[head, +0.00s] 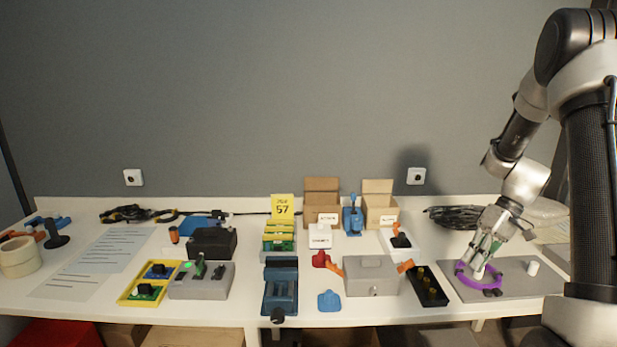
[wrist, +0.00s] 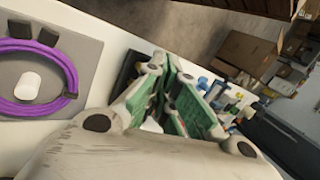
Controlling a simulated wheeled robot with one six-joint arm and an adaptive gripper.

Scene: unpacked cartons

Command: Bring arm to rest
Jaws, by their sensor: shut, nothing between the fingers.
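My gripper (head: 481,262) is at the right end of the table in the head view, pointing down above a grey board (head: 520,282). In the wrist view my gripper's green-padded fingers (wrist: 172,105) are together and hold nothing. The purple ring (wrist: 70,72) shows at the left there, beside the fingers. I cannot tell from the head view how far the fingertips are above the board.
A white cylinder (head: 533,268) stands on the board right of my gripper. A black tray (head: 428,287) and a grey box (head: 371,276) stand to its left. Black coiled cable (head: 455,217) lies behind. Open cartons (head: 322,203) stand at the back. The air above the table is clear.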

